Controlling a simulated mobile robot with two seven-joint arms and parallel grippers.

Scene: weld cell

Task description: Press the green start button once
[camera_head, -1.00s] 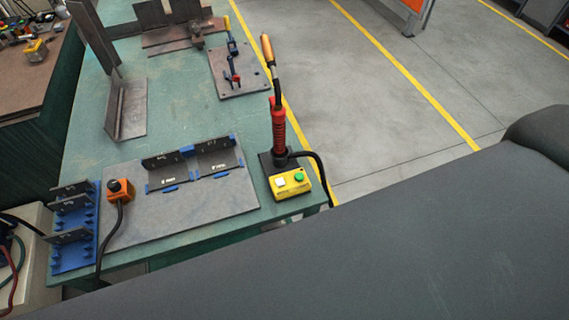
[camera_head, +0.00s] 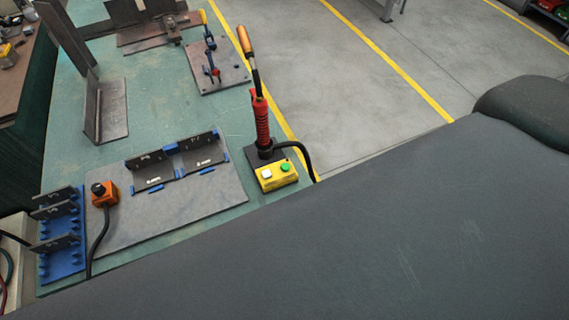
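The green start button (camera_head: 285,167) sits on the right part of the top of a small yellow control box (camera_head: 278,182). A white button (camera_head: 266,173) is to its left on the same box. The box stands at the near right edge of the green table, in front of the red welding torch holder. Neither of my grippers is in view. A large dark grey arm link of mine fills the lower right of the picture and hides the floor and the table's near side there.
On the green table (camera_head: 165,100), a welding torch (camera_head: 262,120) stands upright behind the box. An orange box with a black knob (camera_head: 103,195), a grey plate (camera_head: 130,232) with brackets, a blue rack (camera_head: 62,262) and a clamp plate (camera_head: 228,80) share the table.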

